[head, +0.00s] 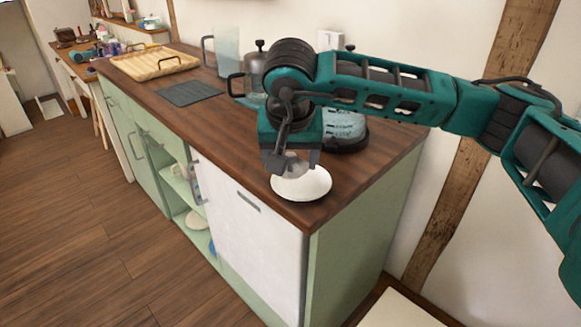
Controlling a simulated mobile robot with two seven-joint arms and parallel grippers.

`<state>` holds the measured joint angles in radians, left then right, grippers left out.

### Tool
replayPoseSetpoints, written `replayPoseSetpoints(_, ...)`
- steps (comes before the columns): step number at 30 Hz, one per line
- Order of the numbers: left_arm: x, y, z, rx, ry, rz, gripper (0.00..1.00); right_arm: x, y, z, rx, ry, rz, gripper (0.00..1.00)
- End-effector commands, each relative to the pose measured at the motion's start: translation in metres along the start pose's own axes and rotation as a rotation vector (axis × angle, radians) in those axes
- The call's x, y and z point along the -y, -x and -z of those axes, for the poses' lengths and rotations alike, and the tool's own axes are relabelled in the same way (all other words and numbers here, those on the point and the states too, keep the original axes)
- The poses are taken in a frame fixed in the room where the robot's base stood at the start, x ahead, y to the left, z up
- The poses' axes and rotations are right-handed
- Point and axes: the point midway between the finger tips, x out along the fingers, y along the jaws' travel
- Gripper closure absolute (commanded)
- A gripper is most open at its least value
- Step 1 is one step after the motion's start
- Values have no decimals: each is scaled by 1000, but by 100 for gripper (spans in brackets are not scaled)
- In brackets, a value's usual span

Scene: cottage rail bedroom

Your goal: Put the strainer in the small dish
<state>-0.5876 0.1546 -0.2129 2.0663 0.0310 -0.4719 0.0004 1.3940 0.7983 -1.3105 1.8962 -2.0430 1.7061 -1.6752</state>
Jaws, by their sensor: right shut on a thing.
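The small dish (312,188) is a white round dish on the wooden counter, near its front right corner. My right gripper (290,165) points down over the dish's back left part. It is shut on a small greyish thing, which I take to be the strainer (295,161). The strainer is mostly hidden by the fingers, and I cannot tell whether it touches the dish. My left gripper is out of view.
A kettle (252,68) and a glass-like appliance with a dark base (346,143) stand behind my right arm. A dark mat (189,93) and a wooden tray (150,66) lie farther left. The counter (230,130) is clear left of the dish. Its front edge is close.

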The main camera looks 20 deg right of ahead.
Motion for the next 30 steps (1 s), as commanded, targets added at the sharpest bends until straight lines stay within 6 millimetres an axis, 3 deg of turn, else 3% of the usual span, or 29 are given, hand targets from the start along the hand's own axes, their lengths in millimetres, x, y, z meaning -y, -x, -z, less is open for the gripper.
replayPoseSetpoints(4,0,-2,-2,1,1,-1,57,0,-20,-9,1,-1,-1,58)
replayPoseSetpoints(24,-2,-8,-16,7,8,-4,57,0,-33,-14,0,-1,0,58)
replayPoseSetpoints(25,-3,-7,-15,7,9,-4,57,0,-32,-13,0,-1,0,27)
replayPoseSetpoints(30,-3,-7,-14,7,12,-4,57,0,-31,-13,0,-1,0,11)
